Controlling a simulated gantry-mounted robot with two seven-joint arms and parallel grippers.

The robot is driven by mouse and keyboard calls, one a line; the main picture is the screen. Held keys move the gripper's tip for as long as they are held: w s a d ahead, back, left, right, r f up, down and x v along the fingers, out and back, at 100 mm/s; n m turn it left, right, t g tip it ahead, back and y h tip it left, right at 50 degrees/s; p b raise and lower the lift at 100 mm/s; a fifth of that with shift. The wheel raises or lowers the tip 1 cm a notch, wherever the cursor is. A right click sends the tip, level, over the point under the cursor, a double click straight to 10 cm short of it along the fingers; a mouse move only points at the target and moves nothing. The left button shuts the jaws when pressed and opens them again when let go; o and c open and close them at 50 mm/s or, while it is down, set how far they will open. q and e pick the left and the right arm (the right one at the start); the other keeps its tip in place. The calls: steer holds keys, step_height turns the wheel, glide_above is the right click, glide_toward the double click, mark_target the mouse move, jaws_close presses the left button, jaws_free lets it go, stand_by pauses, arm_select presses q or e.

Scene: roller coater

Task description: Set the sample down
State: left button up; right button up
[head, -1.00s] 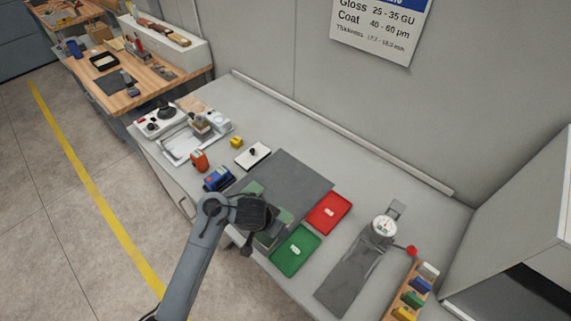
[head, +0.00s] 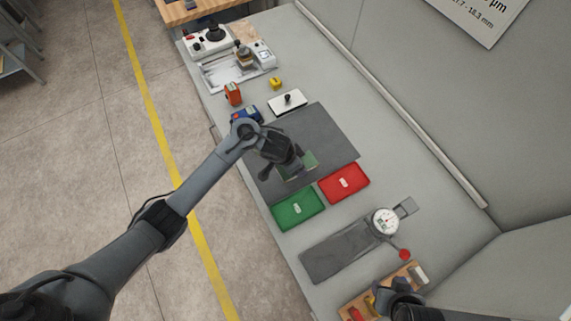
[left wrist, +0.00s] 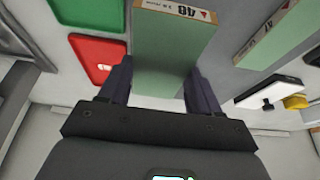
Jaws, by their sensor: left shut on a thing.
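My left gripper (left wrist: 155,95) is shut on a light green sample block (left wrist: 168,55) with a pale numbered end label. A second green block (left wrist: 270,35) with a similar label lies apart, to the right in the left wrist view. In the head view my left gripper (head: 290,172) is over the grey mat (head: 330,135), near its front edge. A green piece (head: 311,160) shows beside it; the arm hides the rest. I cannot tell whether the sample touches the mat. My right gripper (head: 392,297) is partly seen at the lower right; its fingers are unclear.
A green tray (head: 283,216) and a red tray (head: 357,172) lie beside the mat. A dial gauge (head: 386,221) on a grey base and a wooden rack (head: 352,302) stand nearer. A white plate with a black knob (head: 276,103) lies beyond the mat.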

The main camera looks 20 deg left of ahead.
arm_select(q)
steer(key=a+f, duration=0.2)
steer(key=a, duration=0.2)
steer(key=shift+w+a+f, duration=0.25)
steer(key=shift+w+f, duration=0.1)
steer(key=shift+f, duration=0.05)
steer(key=shift+f+b, duration=0.7)
steer(key=shift+f, duration=1.3)
steer(key=shift+f, duration=0.2)
steer(key=o, duration=1.1)
